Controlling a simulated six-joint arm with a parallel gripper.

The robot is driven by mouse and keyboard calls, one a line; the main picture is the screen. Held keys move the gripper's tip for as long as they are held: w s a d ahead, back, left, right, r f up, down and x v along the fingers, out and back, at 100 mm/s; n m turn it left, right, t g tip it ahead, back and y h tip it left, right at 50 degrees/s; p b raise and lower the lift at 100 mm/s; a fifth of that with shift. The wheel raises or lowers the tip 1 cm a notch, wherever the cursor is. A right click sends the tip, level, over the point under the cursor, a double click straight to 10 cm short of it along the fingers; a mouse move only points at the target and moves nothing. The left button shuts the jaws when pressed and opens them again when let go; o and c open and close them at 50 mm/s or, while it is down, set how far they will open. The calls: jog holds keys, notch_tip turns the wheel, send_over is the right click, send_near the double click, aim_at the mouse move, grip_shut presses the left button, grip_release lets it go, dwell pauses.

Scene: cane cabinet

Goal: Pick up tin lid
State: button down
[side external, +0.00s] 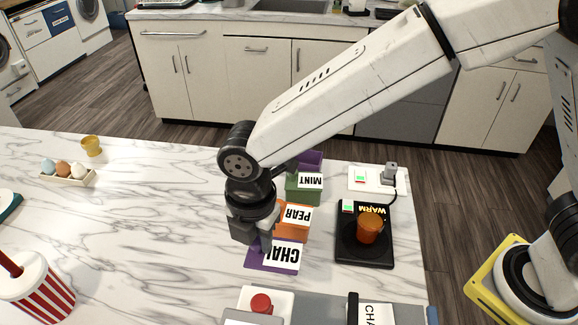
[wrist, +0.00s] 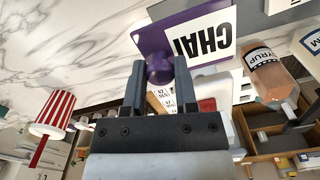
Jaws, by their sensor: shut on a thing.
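My gripper (side external: 265,243) points down at the front of a row of coloured tins. In the wrist view, my gripper (wrist: 158,80) is shut on a round purple knob (wrist: 159,69), which appears to be the tin lid's. Just beyond it is a purple surface (wrist: 150,38) with a white CHAI label. In the side external view the purple CHAI tin (side external: 256,262) is partly hidden by my gripper. I cannot tell whether the lid is apart from the tin.
An orange PEAR tin (side external: 293,232) and a green MINT tin (side external: 302,193) stand behind. A black warmer (side external: 364,255) carrying an amber pot (side external: 368,229) is to the right. A striped cup (side external: 42,289) stands at front left. The marble counter's left middle is clear.

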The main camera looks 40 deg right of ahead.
jog(key=shift+s+d+r, duration=0.4)
jog(key=shift+s+d, duration=0.1)
jog(key=shift+s, duration=0.25)
jog(key=shift+w, duration=0.1)
jog(key=shift+w+d, duration=0.25)
jog(key=shift+w, duration=0.35)
jog(key=w+d+f+m, duration=0.1)
jog(key=w+d, duration=2.2)
jog(key=d, duration=0.1)
jog(key=shift+w+f, duration=0.15)
jog(key=shift+w, duration=0.2)
jog(key=shift+f, duration=0.2)
jog(key=shift+f, duration=2.65)
